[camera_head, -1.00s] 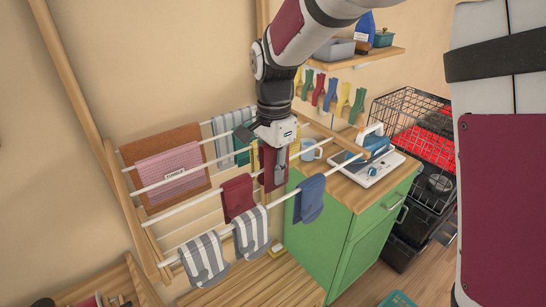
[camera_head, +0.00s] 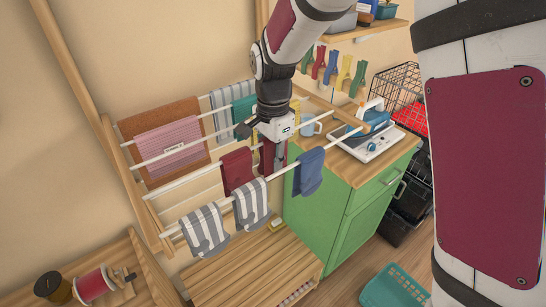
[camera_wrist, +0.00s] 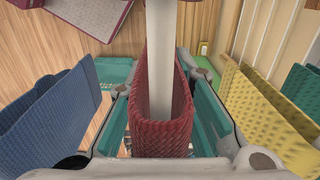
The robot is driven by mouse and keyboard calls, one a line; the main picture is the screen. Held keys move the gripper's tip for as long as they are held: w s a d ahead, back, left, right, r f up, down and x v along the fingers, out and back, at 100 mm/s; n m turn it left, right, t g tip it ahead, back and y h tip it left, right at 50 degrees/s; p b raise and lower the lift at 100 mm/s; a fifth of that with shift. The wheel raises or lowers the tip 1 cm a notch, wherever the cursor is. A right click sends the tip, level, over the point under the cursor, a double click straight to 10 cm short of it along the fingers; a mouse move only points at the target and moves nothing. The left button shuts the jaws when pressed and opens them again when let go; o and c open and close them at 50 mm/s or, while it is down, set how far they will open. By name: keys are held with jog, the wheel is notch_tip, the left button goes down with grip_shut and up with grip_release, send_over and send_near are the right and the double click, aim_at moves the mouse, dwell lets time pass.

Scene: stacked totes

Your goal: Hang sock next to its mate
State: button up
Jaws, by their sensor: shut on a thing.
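My gripper (camera_head: 275,152) is shut on a dark red sock at the drying rack (camera_head: 292,168). In the wrist view the held red sock (camera_wrist: 163,125) wraps in a U around a white rail (camera_wrist: 160,60), between the two teal finger pads. A blue sock (camera_head: 309,172) hangs to the right on the front rail. Two grey-and-white striped socks (camera_head: 205,232) hang nearer. My gripper hides part of the held sock in the head view.
A yellow cloth (camera_wrist: 250,112) and a teal one hang close to the right finger in the wrist view. A pink towel (camera_head: 170,152) hangs at the rack's back left. A green cabinet (camera_head: 335,220) with an iron stands close on the right. A teal basket (camera_head: 385,290) is on the floor.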

jog(key=o, duration=1)
